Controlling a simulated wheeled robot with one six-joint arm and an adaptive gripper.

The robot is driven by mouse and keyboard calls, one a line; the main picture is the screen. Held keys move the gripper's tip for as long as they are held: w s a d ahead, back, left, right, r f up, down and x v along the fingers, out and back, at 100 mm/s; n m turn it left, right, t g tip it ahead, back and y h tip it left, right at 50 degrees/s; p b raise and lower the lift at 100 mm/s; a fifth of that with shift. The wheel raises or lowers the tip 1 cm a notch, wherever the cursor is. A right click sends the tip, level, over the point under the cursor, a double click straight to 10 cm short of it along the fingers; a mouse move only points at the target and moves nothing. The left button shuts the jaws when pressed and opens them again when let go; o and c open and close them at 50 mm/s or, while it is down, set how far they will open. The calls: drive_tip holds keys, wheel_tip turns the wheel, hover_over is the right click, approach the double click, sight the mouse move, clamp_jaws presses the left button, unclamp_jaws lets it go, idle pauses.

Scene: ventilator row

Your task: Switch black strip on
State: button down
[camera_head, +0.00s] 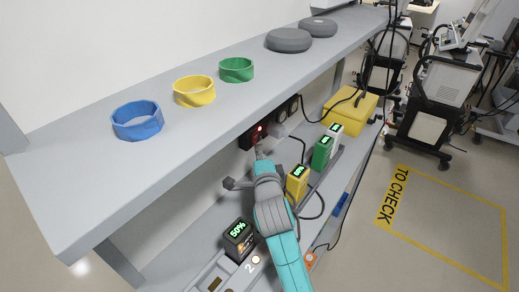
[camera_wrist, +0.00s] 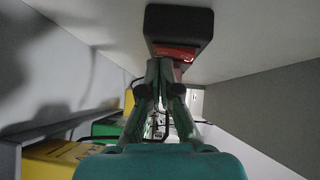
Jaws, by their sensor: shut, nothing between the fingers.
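The black strip (camera_head: 248,139) is mounted under the upper shelf, and a small bright red spot shows on it. In the wrist view the black strip (camera_wrist: 178,22) is a dark box with a red switch (camera_wrist: 176,52) on its near end. My gripper (camera_head: 258,153) is shut and empty, reaching up from below right at the strip. In the wrist view my gripper's fingertips (camera_wrist: 165,66) are together at the red switch and cover part of it. I cannot tell whether they touch it.
Blue (camera_head: 137,120), yellow (camera_head: 194,91) and green (camera_head: 236,70) rings stand on the upper shelf (camera_head: 80,155). Below are a black "50%" unit (camera_head: 238,240), a yellow unit (camera_head: 297,180), a green unit (camera_head: 322,153) and a yellow box (camera_head: 352,108). Cables hang near the arm.

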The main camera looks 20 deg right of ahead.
drive_tip(key=s+a+r, duration=0.1)
drive_tip(key=s, duration=0.9)
drive_tip(key=shift+s+a, duration=0.3)
